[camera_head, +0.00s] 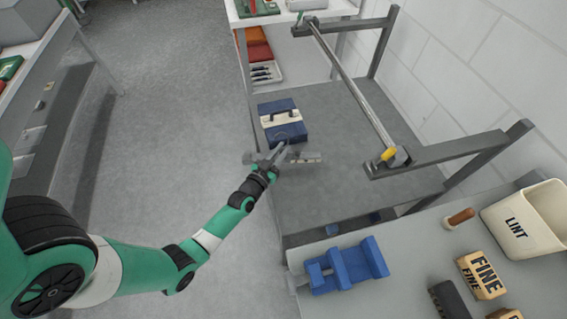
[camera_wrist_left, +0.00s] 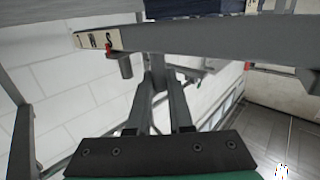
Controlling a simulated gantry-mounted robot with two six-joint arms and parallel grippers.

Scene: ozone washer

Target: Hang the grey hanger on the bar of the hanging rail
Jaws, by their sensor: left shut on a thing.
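The grey hanger (camera_head: 308,157) is a flat grey bar with a pale label near one end. My left gripper (camera_head: 279,154) is shut on it and holds it to the left of the hanging rail. In the left wrist view the hanger (camera_wrist_left: 225,43) runs across the top, with a red piece by its label, and the fingers (camera_wrist_left: 158,72) reach up to it. The hanging rail's bar (camera_head: 350,88) slopes from the back to a yellow-marked near end, apart from the hanger. The hanger's hook cannot be made out clearly. My right gripper is out of view.
The rail's dark near arm (camera_head: 440,153) and far post (camera_head: 382,42) frame the bar. A blue-and-cream folded item (camera_head: 283,121) lies just behind the gripper. A blue fixture (camera_head: 346,266), a LINT bin (camera_head: 524,222) and FINE blocks (camera_head: 481,275) occupy the front right bench.

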